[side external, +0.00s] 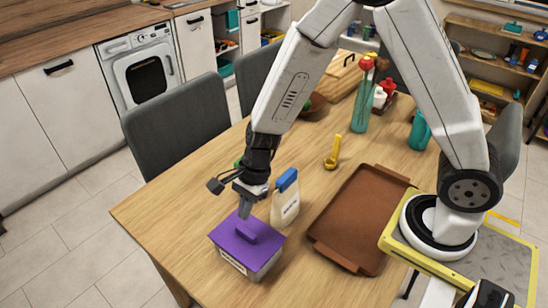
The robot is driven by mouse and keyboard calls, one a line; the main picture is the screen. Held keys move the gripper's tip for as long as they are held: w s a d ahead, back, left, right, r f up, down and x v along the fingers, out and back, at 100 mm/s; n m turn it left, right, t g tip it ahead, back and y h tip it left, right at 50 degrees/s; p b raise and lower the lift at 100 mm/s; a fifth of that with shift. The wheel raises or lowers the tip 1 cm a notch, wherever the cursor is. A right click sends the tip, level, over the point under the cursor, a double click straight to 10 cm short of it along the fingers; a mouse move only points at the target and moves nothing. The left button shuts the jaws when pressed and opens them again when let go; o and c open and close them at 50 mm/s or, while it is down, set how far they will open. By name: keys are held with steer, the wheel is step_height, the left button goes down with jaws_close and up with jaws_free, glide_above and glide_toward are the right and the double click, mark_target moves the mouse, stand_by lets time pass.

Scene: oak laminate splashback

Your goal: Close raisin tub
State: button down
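The raisin tub (236,263) is a pale box with a label on its front, standing near the table's front left edge. A purple lid (228,235) with a raised purple handle (246,229) lies over its top. I cannot tell whether the lid is seated all the way down. My gripper (244,210) points down just above the back of the lid, behind the handle. I see nothing held in it. Its fingers are small and overlap in this view, so their opening is unclear, and so is any contact with the lid.
A cream carton with a blue cap (286,203) stands close right of my gripper. A brown tray (352,222) lies further right. A yellow scoop (332,155) and a teal vase with red flowers (361,108) stand behind. The wooden table (160,205) is clear left of the tub.

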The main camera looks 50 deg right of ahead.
mark_target(244, 234)
steer(key=shift+f, duration=2.75)
stand_by(0.4)
steer(key=shift+r, duration=0.1)
stand_by(0.4)
steer(key=shift+r, duration=3.45)
steer(key=s+d+r+n+t+h, duration=0.1)
steer(key=s+d+r+n+h, duration=0.1)
steer(key=d+n, duration=0.4)
steer(key=s+d+r+n+t+h, duration=0.1)
steer(key=s+d+r+n, duration=0.4)
steer(key=n, duration=0.7)
steer(key=d+h, duration=0.1)
steer(key=d, duration=0.1)
steer(key=shift+d+t, duration=0.3)
